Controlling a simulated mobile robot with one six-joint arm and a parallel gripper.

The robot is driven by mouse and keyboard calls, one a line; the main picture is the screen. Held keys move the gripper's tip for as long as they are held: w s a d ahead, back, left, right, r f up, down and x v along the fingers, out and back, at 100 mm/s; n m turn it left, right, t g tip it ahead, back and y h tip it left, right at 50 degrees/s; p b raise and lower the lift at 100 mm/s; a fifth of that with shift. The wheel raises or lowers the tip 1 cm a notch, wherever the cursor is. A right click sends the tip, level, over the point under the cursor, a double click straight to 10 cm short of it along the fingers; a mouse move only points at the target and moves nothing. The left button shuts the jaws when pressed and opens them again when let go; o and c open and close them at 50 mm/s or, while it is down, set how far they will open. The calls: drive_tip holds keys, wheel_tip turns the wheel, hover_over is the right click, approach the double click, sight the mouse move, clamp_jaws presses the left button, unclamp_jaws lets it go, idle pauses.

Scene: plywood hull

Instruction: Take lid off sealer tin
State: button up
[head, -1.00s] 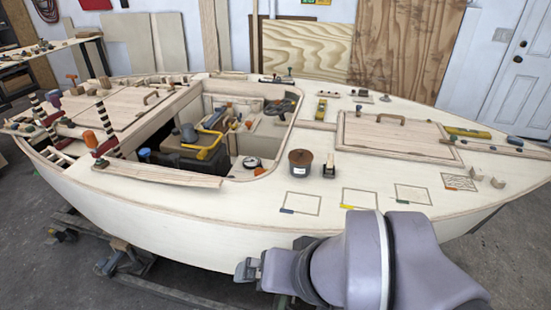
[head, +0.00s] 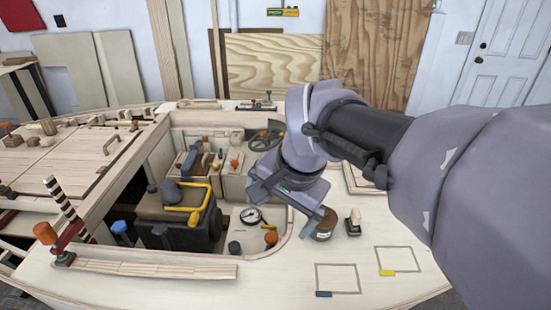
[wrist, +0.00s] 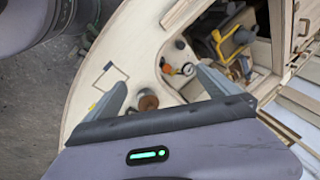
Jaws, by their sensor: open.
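The sealer tin (head: 322,236) is a small dark can with a brown lid (head: 328,221), standing on the pale deck right of the cockpit opening. My gripper (head: 292,205) is over it in the head view and hides part of it. In the wrist view the tin's brown lid (wrist: 147,102) shows between the two spread fingers (wrist: 158,84), nearer the left one. The gripper is open and holds nothing. I cannot tell whether a finger touches the tin.
A small block-like tool (head: 353,222) stands just right of the tin. The cockpit opening, with a dark engine (head: 180,228), a yellow pipe (head: 195,212) and a round gauge (head: 251,215), is to the left. Outlined squares (head: 337,279) mark otherwise clear deck in front.

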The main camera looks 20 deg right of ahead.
drive_tip(key=w+d+r+m+g+p, duration=0.1)
drive_tip(key=w+d+m+g+p, duration=0.1)
drive_tip(key=w+d+m+p, duration=0.6)
drive_tip(key=w+d+f+m+g, duration=0.1)
drive_tip(key=w+d+f+m, duration=0.15)
drive_tip(key=d, duration=0.45)
drive_tip(key=w+d+f+m+g, duration=0.1)
drive_tip(key=w+d+f, duration=0.25)
drive_tip(key=d, duration=0.35)
drive_tip(key=shift+h, duration=0.3)
drive_tip(key=f+b, duration=0.1)
drive_tip(key=f, duration=0.2)
drive_tip(key=f+b, duration=0.2)
drive_tip(key=f, duration=0.2)
drive_tip(key=f+b, duration=0.1)
drive_tip(key=f, duration=0.3)
drive_tip(key=shift+s+a+f, duration=0.2)
drive_tip(key=shift+s+f, duration=0.05)
drive_tip(key=shift+s, duration=0.1)
drive_tip(key=f+b, duration=0.1)
drive_tip(key=f, duration=0.1)
drive_tip(key=f+b, duration=0.1)
drive_tip(key=f, duration=0.1)
drive_tip(key=f+b, duration=0.1)
drive_tip(key=f, duration=0.1)
drive_tip(key=shift+a+f, duration=0.2)
drive_tip(key=shift+a, duration=0.1)
drive_tip(key=shift+r, duration=0.15)
drive_tip(key=shift+c, duration=0.2)
drive_tip(key=c, duration=1.1)
